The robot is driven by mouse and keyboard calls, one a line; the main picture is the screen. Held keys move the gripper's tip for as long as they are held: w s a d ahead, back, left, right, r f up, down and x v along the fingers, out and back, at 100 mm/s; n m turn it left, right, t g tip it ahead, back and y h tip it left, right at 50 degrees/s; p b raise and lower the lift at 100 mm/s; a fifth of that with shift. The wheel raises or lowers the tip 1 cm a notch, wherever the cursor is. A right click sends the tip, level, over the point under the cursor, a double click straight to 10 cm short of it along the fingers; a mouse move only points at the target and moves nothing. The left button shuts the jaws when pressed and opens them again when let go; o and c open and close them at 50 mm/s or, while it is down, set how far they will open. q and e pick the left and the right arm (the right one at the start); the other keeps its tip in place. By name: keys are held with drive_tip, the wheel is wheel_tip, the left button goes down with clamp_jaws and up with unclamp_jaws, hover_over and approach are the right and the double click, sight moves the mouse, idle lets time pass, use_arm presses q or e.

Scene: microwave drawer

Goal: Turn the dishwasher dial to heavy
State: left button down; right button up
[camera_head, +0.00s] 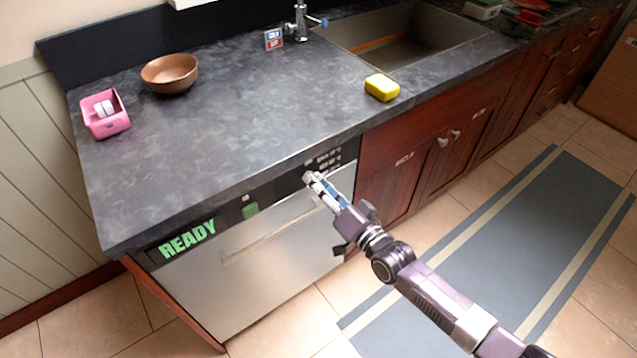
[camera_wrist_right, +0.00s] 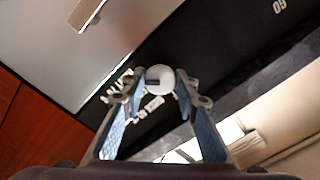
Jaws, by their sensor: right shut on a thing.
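The dishwasher (camera_head: 270,262) has a steel door under the dark counter, with a black control panel along its top edge. The panel shows a green "READY" display (camera_head: 187,240) and a green button (camera_head: 250,210). My right gripper (camera_head: 312,180) is at the right part of the panel and hides the dial in the head view. In the right wrist view, the round white dial (camera_wrist_right: 160,78) sits between the fingertips of my right gripper (camera_wrist_right: 158,86), which are shut on it. Small white labels beside the dial are too blurred to read. My left gripper is not in view.
On the counter (camera_head: 230,120) are a brown bowl (camera_head: 169,73), a pink holder (camera_head: 105,113) and a yellow sponge (camera_head: 381,87) near the sink (camera_head: 400,45). Red wood cabinets (camera_head: 425,165) stand to the right. A grey mat (camera_head: 500,240) lies on the tiled floor.

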drive_tip(key=o, duration=1.1)
drive_tip(key=shift+o, duration=0.2)
drive_tip(key=shift+s+d, duration=0.1)
drive_tip(key=v, duration=1.1)
drive_tip(key=shift+s+d, duration=0.2)
drive_tip(key=shift+s, duration=0.15)
drive_tip(key=s+d+f+n+g+h, duration=0.15)
drive_tip(key=d+f, duration=0.25)
drive_tip(key=f, duration=0.6)
drive_tip(key=s+d+f+g+h, duration=0.2)
drive_tip(key=s+d+f+h, duration=0.15)
drive_tip(key=f, duration=0.65)
drive_tip(key=s+d+f+g+h, duration=0.15)
drive_tip(key=d+f, duration=0.35)
drive_tip(key=f, duration=0.5)
drive_tip(key=s+d+f+n+g+h, duration=0.1)
drive_tip(key=s+d+f+g+h, duration=0.25)
drive_tip(key=s+f, duration=1.05)
drive_tip(key=s+f+n+g, duration=0.1)
drive_tip(key=s+f+g, duration=0.1)
drive_tip(key=s, duration=0.9)
drive_tip(key=s+f+n+g, duration=0.1)
drive_tip(key=s+f+g, duration=0.2)
drive_tip(key=s, duration=0.8)
drive_tip(key=shift+s+d+f+h, duration=0.15)
drive_tip(key=shift+s+f+h, duration=0.2)
drive_tip(key=shift+f, duration=0.2)
